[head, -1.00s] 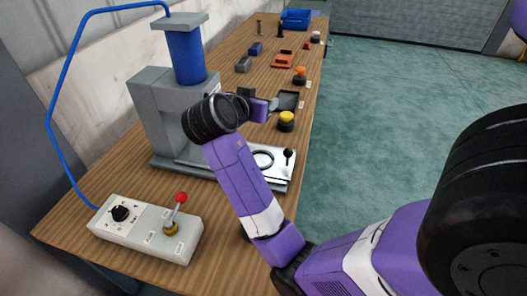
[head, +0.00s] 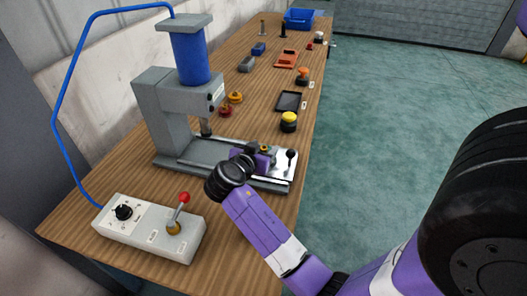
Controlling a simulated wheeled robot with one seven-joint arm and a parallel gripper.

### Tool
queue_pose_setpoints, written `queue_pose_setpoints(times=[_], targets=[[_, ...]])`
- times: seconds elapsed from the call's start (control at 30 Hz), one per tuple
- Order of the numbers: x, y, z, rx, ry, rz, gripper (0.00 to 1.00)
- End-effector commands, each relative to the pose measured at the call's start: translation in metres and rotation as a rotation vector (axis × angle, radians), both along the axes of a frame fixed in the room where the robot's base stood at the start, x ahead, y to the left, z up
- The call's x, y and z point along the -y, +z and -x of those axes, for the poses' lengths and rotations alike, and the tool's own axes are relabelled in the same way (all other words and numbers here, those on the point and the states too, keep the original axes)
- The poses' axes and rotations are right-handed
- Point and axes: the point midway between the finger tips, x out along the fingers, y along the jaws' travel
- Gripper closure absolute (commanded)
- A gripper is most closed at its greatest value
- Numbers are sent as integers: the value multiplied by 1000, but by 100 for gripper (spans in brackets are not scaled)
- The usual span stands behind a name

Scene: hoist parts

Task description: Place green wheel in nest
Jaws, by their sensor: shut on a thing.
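My gripper (head: 262,158) is low over the silver slide plate (head: 284,157) at the front of the grey press. It is shut on a small part, which I take to be the green wheel (head: 265,148). Only a little of this part shows between the jaws, with an orange-yellow spot on top. The ring-shaped nest on the plate is hidden behind my gripper and wrist. I cannot tell whether the wheel touches the nest or hangs just above it.
The press (head: 163,115) with its blue cylinder (head: 188,55) stands behind left. Orange and red parts (head: 235,97), a yellow button (head: 289,121) and a black tray (head: 289,101) lie beyond. A control box (head: 150,228) is front left.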

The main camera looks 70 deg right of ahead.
Motion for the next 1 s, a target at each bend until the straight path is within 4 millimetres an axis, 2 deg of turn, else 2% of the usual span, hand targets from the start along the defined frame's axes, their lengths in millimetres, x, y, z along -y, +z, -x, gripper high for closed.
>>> queue_pose_setpoints(times=[0.13,0.5,0.53,0.63,1.0], targets=[[0,-13,0,0,0,3,100],[0,-17,0,2,0,3,100],[0,-18,0,0,0,1,43],[0,-17,0,0,0,1,24],[0,-15,0,0,0,1,23]])
